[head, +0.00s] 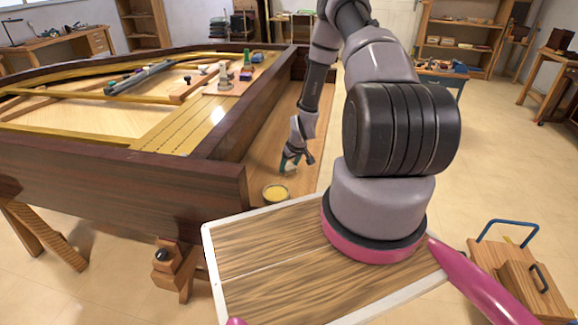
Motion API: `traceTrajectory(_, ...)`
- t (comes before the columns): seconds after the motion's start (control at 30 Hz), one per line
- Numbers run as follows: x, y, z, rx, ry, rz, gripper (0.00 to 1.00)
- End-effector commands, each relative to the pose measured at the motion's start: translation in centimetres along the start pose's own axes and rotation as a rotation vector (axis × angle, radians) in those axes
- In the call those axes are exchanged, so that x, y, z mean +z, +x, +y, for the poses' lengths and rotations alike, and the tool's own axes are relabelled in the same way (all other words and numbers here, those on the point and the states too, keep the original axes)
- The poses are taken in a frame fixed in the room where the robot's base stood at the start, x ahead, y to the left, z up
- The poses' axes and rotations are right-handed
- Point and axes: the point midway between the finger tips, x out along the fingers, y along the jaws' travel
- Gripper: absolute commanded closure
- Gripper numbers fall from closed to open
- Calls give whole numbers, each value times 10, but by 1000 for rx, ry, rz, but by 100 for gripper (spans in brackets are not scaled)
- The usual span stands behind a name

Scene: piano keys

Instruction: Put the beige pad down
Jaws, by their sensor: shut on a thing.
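My gripper (294,159) reaches down over the wooden shelf along the near side of the piano case. It is shut on a small pale thing, which I take to be the beige pad (289,168). Most of the pad is hidden by the fingers, and it is too small to see its shape. It is low over the shelf; I cannot tell whether it touches the wood. A round tin with yellow content (275,193) stands just in front of the gripper on the same shelf (262,145).
The piano case wall (240,139) rises left of the gripper. Several small items, including a pale figure-like piece (223,77), stand on a board on the piano. My wooden-topped base is in front. The shelf behind the gripper is mostly clear.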

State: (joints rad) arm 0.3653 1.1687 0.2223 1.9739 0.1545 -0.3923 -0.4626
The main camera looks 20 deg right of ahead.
Motion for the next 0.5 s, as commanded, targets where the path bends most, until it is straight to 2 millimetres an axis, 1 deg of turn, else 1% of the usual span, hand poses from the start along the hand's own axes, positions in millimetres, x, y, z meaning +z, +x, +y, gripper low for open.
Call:
traceTrajectory(0.27, 0, 1, 0, 0, 0, 1, 100)
traceTrajectory(0.3, 0, 2, 0, 0, 0, 1, 30)
traceTrajectory(0.37, 0, 2, 0, 1, 0, 1, 7)
traceTrajectory(0.4, 0, 2, 0, 1, 0, 1, 4)
traceTrajectory(0.5, 0, 2, 0, 1, 0, 1, 4)
